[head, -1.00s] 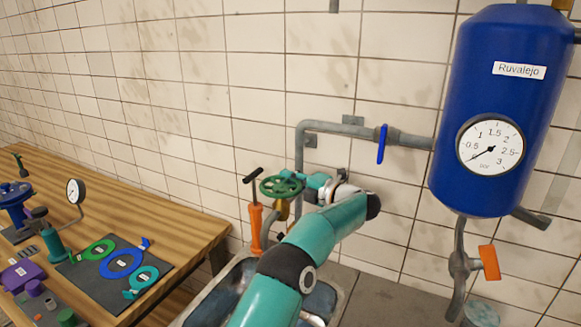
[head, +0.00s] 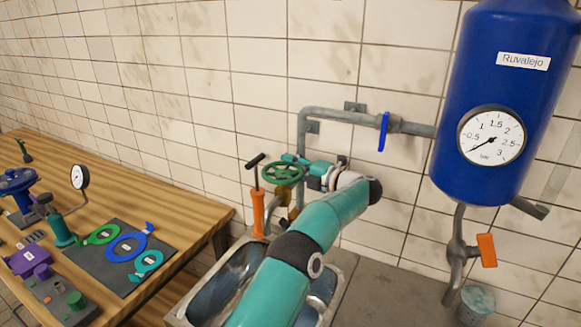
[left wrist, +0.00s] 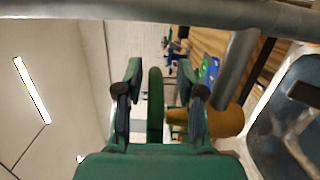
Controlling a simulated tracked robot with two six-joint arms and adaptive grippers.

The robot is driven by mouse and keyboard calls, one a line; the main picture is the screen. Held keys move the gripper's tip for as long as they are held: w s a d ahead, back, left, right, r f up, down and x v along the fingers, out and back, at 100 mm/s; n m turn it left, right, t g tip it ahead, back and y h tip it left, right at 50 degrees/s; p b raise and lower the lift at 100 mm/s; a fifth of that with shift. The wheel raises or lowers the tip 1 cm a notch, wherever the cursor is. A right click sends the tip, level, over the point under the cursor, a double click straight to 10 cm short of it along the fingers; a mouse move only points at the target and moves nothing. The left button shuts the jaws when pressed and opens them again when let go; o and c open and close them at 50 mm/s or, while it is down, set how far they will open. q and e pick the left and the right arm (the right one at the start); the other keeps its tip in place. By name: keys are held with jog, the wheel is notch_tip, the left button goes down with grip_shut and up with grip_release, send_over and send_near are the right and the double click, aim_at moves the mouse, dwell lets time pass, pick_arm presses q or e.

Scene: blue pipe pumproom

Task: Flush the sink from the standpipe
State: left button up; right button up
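A green handwheel (head: 283,172) sits on a brass valve (left wrist: 225,120) on the grey standpipe (head: 302,130) above the metal sink (head: 341,280). My left gripper (head: 302,169) is at the right side of the wheel, partly hidden by its wrist. In the left wrist view the wheel (left wrist: 155,105) shows edge-on between my two spread fingers (left wrist: 158,100). There is a visible gap on each side, so the fingers are open around the rim. My left forearm hides part of the sink. My right gripper is not in view.
An orange hand pump (head: 258,213) stands just left of the wheel. A blue lever (head: 384,132) is on the upper pipe. A blue tank (head: 500,90) with a gauge and an orange-handled valve (head: 487,250) are at right. A wooden bench (head: 190,215) with several parts is at left.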

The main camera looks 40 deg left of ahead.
pick_arm(q)
jog(key=w+d, duration=0.1)
jog(key=d, duration=0.6)
jog(key=shift+w+d, duration=0.15)
jog(key=shift+d, duration=0.1)
jog(key=shift+o, duration=0.2)
